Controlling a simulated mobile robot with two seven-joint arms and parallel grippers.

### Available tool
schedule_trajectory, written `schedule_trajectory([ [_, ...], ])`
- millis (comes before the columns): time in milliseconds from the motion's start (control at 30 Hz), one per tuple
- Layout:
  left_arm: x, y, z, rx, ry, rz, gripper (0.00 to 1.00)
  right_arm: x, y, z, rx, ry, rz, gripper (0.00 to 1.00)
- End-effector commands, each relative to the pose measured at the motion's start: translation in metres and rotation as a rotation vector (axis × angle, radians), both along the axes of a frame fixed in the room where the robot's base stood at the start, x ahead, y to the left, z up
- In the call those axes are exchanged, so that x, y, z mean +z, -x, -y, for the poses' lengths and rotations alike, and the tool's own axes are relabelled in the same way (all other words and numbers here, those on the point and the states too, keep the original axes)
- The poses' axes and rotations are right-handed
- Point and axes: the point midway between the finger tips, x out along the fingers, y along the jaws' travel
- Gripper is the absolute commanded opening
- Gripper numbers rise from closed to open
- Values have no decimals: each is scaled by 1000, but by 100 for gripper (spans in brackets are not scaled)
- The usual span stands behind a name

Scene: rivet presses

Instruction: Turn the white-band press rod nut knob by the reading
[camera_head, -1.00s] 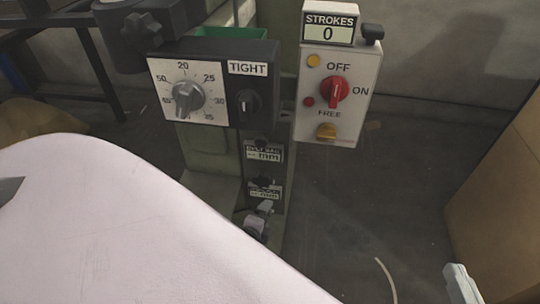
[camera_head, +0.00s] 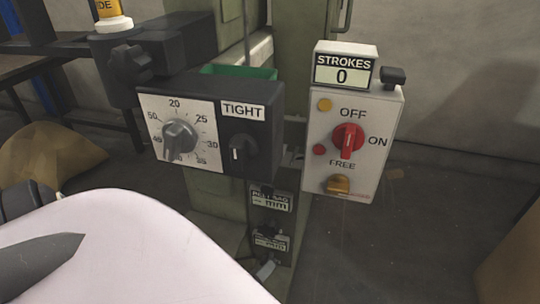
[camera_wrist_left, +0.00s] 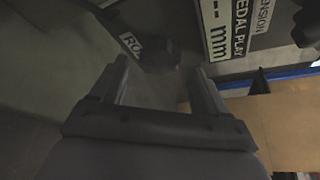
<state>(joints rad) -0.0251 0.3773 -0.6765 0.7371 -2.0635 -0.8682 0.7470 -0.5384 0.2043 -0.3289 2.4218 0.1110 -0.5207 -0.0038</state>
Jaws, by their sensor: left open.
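The press has a white band (camera_head: 113,23) on a yellow post at the top left of the head view. The rod label (camera_wrist_left: 132,45), cut to "RO", shows in the left wrist view with a dark knob-like block (camera_wrist_left: 165,56) beside it. The reading panel (camera_wrist_left: 235,25) shows "PEDAL PLAY", "EXTENSION" and "-- mm"; in the head view two small displays (camera_head: 270,243) also read in mm. My left gripper (camera_wrist_left: 155,92) is open and empty, its fingers pointing toward the block, apparently apart from it. In the head view a grey fingertip (camera_head: 266,270) shows below the displays; my pale arm hides the rest.
A dial box (camera_head: 178,130) carries a numbered knob and a "TIGHT" switch (camera_head: 238,150). Right of it, a grey box (camera_head: 345,150) has a red OFF/ON/FREE switch and a strokes display reading 0. Open floor (camera_head: 430,230) lies right of the press.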

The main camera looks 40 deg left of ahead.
Motion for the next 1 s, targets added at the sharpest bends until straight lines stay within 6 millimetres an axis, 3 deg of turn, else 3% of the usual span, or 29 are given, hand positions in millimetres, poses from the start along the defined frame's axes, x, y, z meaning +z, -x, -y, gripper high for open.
schedule_trajectory([
  [100, -7, -20, -3, 3, 2, 3, 75, -3, 2, 3, -5, 23, 28, 0],
  [300, -10, -41, -7, 1, 2, 1, 75, 0, 3, 8, -13, 50, 69, 0],
  [633, -10, -45, -8, 1, 2, -1, 75, 3, 4, 9, -15, 58, 82, 0],
  [667, -10, -45, -8, 1, 2, -1, 68, 3, 4, 9, -15, 58, 82, 0],
  [800, -10, -45, -8, 1, 2, -1, 23, 3, 4, 9, -15, 58, 82, 0],
  [1000, -10, -45, -7, 0, 1, -2, 22, 3, 4, 9, -16, 57, 82, 0],
])
